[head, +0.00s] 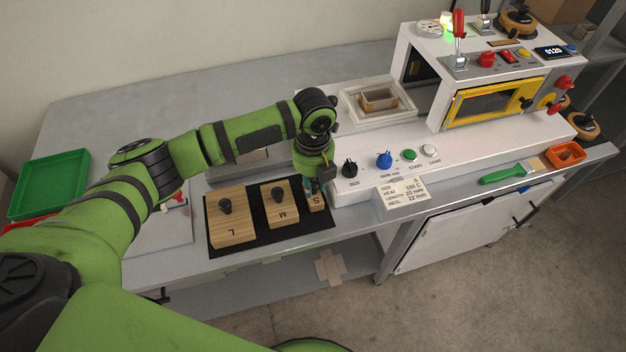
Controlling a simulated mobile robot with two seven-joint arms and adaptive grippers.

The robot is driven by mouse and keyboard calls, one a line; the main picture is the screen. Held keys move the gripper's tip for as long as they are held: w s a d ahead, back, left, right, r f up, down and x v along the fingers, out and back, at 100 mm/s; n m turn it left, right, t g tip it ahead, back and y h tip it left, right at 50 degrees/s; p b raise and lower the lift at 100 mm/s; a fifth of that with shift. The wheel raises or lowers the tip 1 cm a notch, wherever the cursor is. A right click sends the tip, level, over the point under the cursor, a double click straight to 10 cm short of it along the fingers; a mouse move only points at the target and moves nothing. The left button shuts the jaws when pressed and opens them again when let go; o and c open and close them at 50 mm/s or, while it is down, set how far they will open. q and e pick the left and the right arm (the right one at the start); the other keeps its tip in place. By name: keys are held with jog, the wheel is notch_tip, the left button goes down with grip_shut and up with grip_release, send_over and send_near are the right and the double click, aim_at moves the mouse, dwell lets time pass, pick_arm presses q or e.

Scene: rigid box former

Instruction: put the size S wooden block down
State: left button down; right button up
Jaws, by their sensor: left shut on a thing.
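The size S wooden block (317,203) is at the right end of the black mat (290,234), marked with an S. My left gripper (314,187) points down over it and is shut on it; the gripper hides the block's knob and far part. I cannot tell whether the block touches the mat. The M block (281,210) and the L block (230,225) lie on the mat to the left, each with a black knob. My right gripper is not in view.
The white machine (460,140) with knobs and buttons stands just right of the gripper. A green-handled tool (503,174) and an orange bin (565,154) lie right. A green tray (48,185) is far left.

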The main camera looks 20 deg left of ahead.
aim_at(313, 182)
pick_arm(q)
jog(key=shift+f, duration=0.1)
jog(key=c, duration=1)
grip_release()
jog(key=shift+r+b, duration=1.1)
jog(key=shift+r, duration=5.05)
